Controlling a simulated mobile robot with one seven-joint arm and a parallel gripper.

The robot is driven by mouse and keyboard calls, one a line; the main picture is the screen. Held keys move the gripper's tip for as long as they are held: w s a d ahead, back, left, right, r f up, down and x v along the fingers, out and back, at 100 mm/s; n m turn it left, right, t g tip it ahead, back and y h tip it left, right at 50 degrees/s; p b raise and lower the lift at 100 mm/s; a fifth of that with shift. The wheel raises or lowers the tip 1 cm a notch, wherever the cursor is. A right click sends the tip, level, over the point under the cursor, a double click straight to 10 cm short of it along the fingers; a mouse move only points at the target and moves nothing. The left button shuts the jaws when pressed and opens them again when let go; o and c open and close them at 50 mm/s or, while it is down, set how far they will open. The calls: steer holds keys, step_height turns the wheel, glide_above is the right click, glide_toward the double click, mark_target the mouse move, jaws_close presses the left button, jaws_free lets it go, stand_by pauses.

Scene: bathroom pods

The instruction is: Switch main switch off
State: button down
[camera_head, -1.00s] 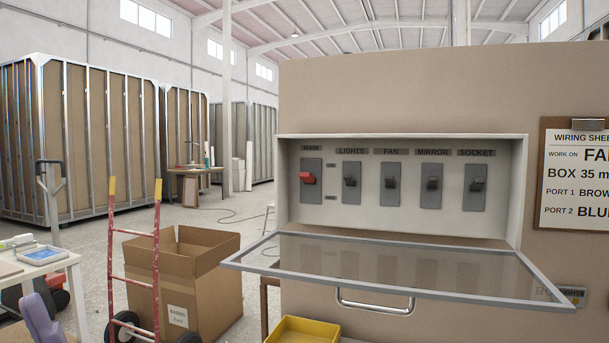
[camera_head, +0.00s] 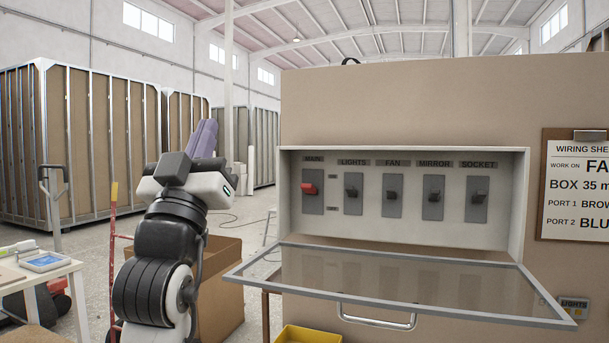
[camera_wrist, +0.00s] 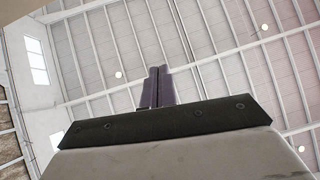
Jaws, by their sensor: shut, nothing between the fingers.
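The main switch (camera_head: 310,189) is a red lever on a grey plate at the left end of a row in an open wall box, under the label MAIN. My gripper (camera_head: 209,124) is raised to the left of the box, apart from it, with its purple fingers pointing up. The fingers are together and empty. They also show in the wrist view (camera_wrist: 157,72), against the ceiling. The switch is not in the wrist view.
The box's glazed door (camera_head: 400,280) hangs open below the switches, sticking out with a handle. Black switches for LIGHTS (camera_head: 353,192), FAN, MIRROR and SOCKET sit right of the main one. A cardboard box (camera_head: 222,290) stands behind my arm.

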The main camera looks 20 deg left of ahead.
steer(key=w+d+f+m+g+h, duration=0.1)
steer(key=w+d+m+g+h, duration=0.1)
steer(key=w+g, duration=0.3)
steer(key=w+d+f+m+g+h+p, duration=0.1)
steer(key=w+d+g+h, duration=0.3)
steer(key=w, duration=0.5)
steer(key=shift+w+d+f+m+g, duration=0.15)
steer(key=shift+w+f+m+g, duration=0.3)
steer(key=shift+g, duration=0.35)
steer(key=p, duration=0.3)
glide_above(309, 188)
steer(key=shift+w+a+f, duration=0.25)
steer(key=shift+w+a, duration=0.1)
steer(key=shift+a, duration=0.05)
steer(key=f, duration=0.1)
steer(key=s+f, duration=0.1)
steer(key=f, duration=0.1)
steer(key=shift+s+f, duration=0.2)
steer(key=shift+f, duration=0.3)
steer(key=shift+d, duration=0.1)
